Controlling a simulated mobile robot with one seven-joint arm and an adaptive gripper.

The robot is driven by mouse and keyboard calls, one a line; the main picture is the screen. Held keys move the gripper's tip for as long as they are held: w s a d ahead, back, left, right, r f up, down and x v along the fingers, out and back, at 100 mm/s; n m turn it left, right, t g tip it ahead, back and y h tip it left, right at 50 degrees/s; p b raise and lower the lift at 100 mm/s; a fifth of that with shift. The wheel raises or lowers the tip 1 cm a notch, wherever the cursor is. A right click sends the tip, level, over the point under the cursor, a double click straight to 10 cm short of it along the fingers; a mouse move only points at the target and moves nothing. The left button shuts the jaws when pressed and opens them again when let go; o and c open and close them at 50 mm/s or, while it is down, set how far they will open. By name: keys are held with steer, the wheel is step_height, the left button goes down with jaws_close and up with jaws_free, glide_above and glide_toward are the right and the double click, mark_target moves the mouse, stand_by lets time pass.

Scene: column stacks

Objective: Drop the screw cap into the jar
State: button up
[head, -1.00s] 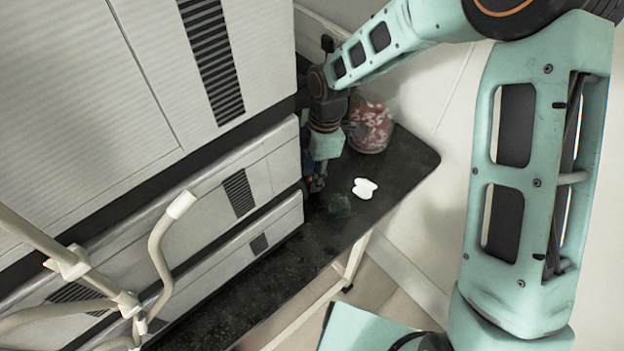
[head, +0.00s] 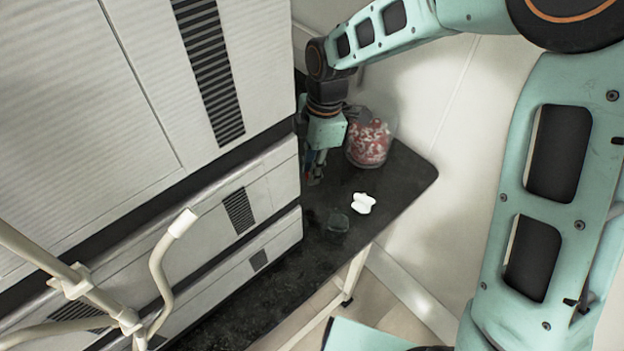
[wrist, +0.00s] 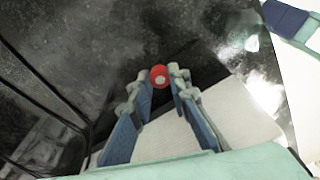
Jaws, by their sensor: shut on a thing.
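A red screw cap (wrist: 159,76) with a pale centre shows between my fingertips in the wrist view. My gripper (wrist: 160,80) is shut on it. In the head view my gripper (head: 315,176) points down over the black counter, close to the grey cabinet front, and the cap cannot be made out there. A clear, rounded jar (head: 369,145) with red and white pieces in it stands on the counter, just right of my gripper. My wrist covers part of the jar's upper left.
A white lobed object (head: 363,203) and a small dark see-through block (head: 338,222) lie on the black counter (head: 400,190) in front of the jar. The grey cabinet (head: 245,215) borders the left. A pale bent-tube frame (head: 160,255) stands at lower left.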

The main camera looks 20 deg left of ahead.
steer(key=shift+r, duration=0.9)
